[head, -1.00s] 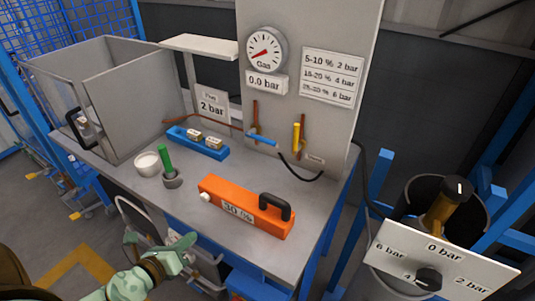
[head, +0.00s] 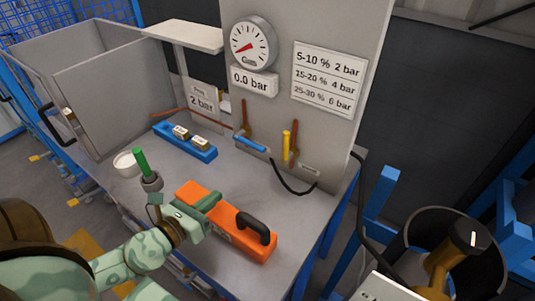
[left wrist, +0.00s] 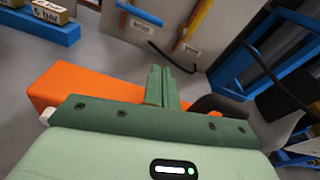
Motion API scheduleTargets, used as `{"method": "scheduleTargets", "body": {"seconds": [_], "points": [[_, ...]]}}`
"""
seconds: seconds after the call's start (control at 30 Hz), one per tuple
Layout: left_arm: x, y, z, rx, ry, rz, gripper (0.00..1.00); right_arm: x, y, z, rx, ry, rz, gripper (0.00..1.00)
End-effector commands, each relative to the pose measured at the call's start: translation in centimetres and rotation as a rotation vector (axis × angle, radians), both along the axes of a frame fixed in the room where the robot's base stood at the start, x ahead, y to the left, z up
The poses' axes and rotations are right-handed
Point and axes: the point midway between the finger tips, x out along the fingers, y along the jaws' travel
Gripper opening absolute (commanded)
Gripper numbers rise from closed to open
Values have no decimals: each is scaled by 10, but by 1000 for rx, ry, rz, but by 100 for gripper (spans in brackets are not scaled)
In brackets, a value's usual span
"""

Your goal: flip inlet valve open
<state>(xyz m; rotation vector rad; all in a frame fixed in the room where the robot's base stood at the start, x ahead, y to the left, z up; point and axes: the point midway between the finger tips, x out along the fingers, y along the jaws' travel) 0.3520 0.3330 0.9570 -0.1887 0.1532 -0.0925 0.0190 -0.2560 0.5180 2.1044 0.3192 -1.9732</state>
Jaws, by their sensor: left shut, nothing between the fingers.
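Two valve levers sit low on the grey upright panel (head: 338,150). A blue lever (head: 250,143) lies nearly level beside a brown pipe, and a yellow lever (head: 287,146) stands upright by a second pipe. The small label near them is too small to read, so I cannot tell which is the inlet valve. Both levers also show at the top of the left wrist view, blue (left wrist: 140,14) and yellow (left wrist: 200,17). My left gripper (head: 212,200) is shut and empty, over the orange case, apart from both levers. My right gripper is not in view.
The orange case (head: 262,250) with a black handle lies below my left gripper. A blue holder (head: 185,144) with small blocks, a white bowl (head: 126,163) and a green-handled tool (head: 142,163) stand left. The gauge (head: 252,42) reads low above a "0.0 bar" sign (head: 254,83).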

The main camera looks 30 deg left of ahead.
Motion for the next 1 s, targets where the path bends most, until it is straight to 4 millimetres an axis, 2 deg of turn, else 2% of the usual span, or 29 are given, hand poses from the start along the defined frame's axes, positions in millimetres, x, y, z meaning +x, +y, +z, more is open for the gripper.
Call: {"method": "scheduleTargets", "body": {"seconds": [0.27, 0.43, 0.77, 1.0], "points": [[1, 0, 0, -1, 0, 1, 0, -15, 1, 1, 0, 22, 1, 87], [17, -1, 0, -2, -2, 3, 0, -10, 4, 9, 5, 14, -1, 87], [86, -9, -9, -3, -3, 2, 0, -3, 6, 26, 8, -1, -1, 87], [138, -15, -19, -3, -2, 1, 0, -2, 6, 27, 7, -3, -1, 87]]}}
